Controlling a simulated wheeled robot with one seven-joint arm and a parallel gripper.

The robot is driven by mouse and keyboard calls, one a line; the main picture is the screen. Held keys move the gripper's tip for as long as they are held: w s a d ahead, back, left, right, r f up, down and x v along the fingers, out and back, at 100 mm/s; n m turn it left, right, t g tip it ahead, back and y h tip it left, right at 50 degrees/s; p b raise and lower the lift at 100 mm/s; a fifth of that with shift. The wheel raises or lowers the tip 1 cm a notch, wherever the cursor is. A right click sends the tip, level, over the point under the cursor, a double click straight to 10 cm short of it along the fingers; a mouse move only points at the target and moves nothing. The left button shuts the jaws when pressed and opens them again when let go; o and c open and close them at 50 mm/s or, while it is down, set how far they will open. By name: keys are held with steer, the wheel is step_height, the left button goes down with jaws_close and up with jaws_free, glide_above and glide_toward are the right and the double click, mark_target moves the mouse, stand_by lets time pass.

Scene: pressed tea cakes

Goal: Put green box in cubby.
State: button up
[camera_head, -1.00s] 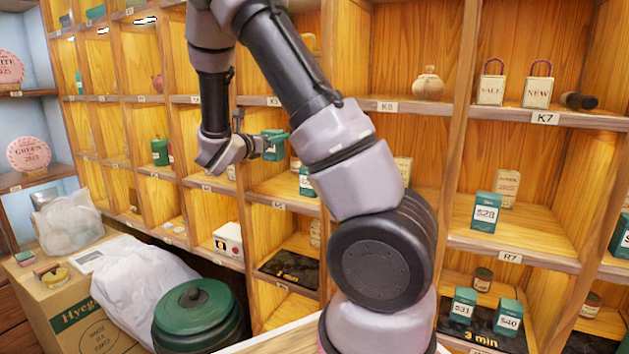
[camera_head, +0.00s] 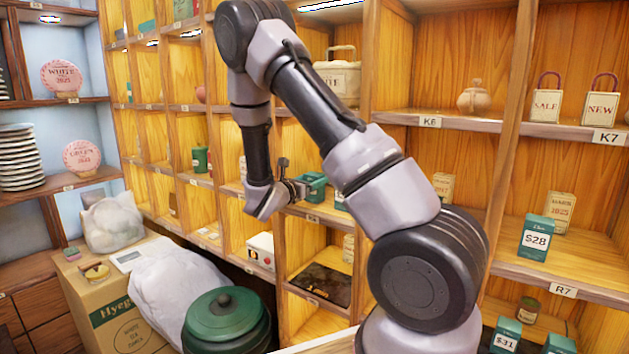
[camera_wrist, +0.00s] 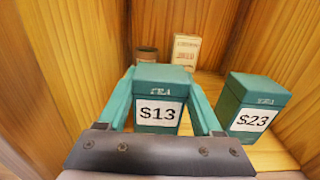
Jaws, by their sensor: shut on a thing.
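My gripper (camera_wrist: 160,112) is shut on a green box with a $13 label (camera_wrist: 160,82). The box stands between the two teal fingers. A second green box, labelled $23 (camera_wrist: 255,104), stands just to its right, apart from it. Both are in the wrist view within a wooden cubby (camera_wrist: 70,60). In the head view my gripper (camera_head: 303,187) and the held green box (camera_head: 316,182) are at the front of a cubby in the middle row. The box's underside is hidden, so I cannot tell whether it touches the shelf.
Behind the held box are a brown tin (camera_wrist: 147,55) and a cream box (camera_wrist: 186,51). Wooden cubby walls stand close on both sides. In the head view a green lidded pot (camera_head: 224,315) and a white sack (camera_head: 175,290) stand lower left.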

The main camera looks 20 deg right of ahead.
steer(key=shift+f, duration=0.1)
steer(key=o, duration=1.4)
steer(key=shift+a, duration=0.2)
steer(key=v, duration=1.1)
steer(key=shift+s+a, duration=0.2)
steer(key=shift+s, duration=0.05)
